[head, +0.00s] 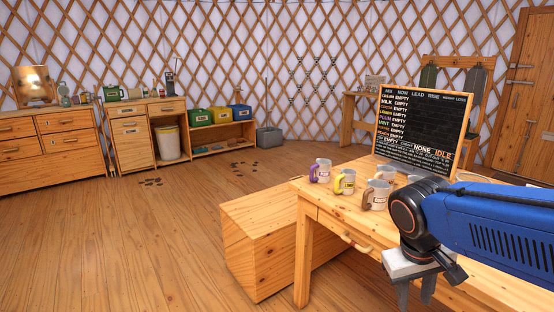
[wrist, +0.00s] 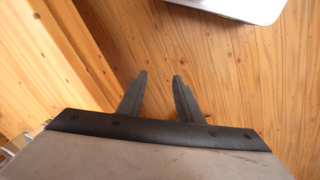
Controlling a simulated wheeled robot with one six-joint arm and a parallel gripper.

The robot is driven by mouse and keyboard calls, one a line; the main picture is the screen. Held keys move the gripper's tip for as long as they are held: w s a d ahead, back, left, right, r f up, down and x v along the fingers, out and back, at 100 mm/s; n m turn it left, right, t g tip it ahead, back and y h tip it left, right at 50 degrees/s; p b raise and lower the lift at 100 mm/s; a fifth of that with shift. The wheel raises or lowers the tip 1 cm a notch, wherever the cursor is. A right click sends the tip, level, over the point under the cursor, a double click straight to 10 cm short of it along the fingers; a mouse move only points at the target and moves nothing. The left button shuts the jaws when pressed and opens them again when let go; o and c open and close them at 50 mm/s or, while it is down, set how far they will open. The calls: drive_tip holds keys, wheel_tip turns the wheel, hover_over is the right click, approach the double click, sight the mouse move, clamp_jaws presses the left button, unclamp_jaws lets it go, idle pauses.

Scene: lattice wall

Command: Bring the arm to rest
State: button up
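My blue arm (head: 495,220) reaches in from the right in the head view, over the wooden table. My gripper (head: 415,300) points down at the table's front edge. In the wrist view my gripper (wrist: 160,75) shows two dark fingers with a clear gap between them. It is open and nothing is between the fingers. Below them are wooden surfaces.
Several mugs, one with a yellow handle (head: 343,181), stand on the table (head: 335,208) left of my arm. A blackboard (head: 424,128) stands behind them. A wooden box (head: 262,240) is left of the table. A pale flat object (wrist: 240,8) lies ahead.

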drive_tip(key=s+t+y, duration=0.2)
drive_tip(key=s+t, duration=0.1)
drive_tip(key=s, duration=0.3)
drive_tip(key=shift+a+m+t+y, duration=0.3)
drive_tip(key=shift+a+m, duration=0.05)
drive_tip(key=shift+m, duration=0.05)
idle(1.2)
